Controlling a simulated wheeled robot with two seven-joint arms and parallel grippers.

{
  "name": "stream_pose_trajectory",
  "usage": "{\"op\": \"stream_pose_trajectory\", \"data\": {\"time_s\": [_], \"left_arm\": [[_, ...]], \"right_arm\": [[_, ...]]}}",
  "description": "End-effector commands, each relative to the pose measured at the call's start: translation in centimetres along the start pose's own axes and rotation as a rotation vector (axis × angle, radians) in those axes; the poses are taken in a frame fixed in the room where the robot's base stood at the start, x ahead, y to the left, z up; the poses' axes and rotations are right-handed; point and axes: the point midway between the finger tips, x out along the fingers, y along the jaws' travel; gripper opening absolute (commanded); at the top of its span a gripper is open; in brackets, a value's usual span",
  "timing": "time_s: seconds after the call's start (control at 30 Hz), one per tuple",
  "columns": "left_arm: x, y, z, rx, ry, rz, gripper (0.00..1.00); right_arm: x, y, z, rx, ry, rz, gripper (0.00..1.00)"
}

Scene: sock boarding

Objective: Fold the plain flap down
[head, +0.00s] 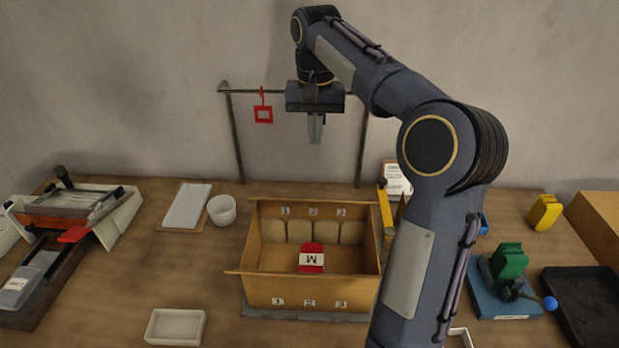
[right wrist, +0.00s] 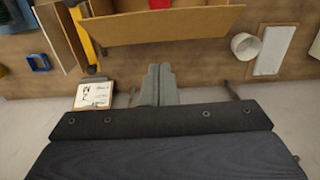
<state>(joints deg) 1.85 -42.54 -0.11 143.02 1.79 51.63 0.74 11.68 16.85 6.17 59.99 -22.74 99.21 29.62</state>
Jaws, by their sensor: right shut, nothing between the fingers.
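An open cardboard box (head: 262,245) stands mid-table in the head view, with numbers 1, 2, 3 on its front and back panels. In the right wrist view, a plain brown panel of the box (right wrist: 165,27) stretches across the top; I cannot tell for sure whether it is the plain flap. A red sock bundle with a white M label (head: 311,258) lies inside, before several tan rounded pieces (head: 326,231). My right gripper (head: 315,140) is shut and empty, raised above and behind the box; its fingers (right wrist: 158,85) are together, apart from the panel. My left gripper is out of view.
A rack with a red square tag (head: 263,114) stands behind the box. A white cup (head: 222,210) and white pad (head: 187,206) are left. A yellow bar (head: 384,205) and notice card (head: 397,178) are right. A white tray (head: 176,326) is front left.

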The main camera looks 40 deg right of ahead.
Motion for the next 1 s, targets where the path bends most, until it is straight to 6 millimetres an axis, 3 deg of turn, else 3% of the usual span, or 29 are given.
{"op": "stream_pose_trajectory", "data": {"time_s": [0.17,0.5,0.7,1.0], "left_arm": [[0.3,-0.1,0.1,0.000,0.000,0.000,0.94],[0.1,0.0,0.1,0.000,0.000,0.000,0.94],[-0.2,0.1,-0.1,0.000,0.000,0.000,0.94],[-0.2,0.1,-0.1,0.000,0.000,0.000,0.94]], "right_arm": [[2.6,0.1,0.1,0.000,-0.004,0.002,0.00],[9.7,0.1,0.1,0.001,-0.004,0.003,0.00],[11.6,0.1,2.0,-0.001,-0.001,0.002,0.00],[12.5,0.1,2.9,0.001,0.001,0.000,0.00]]}}
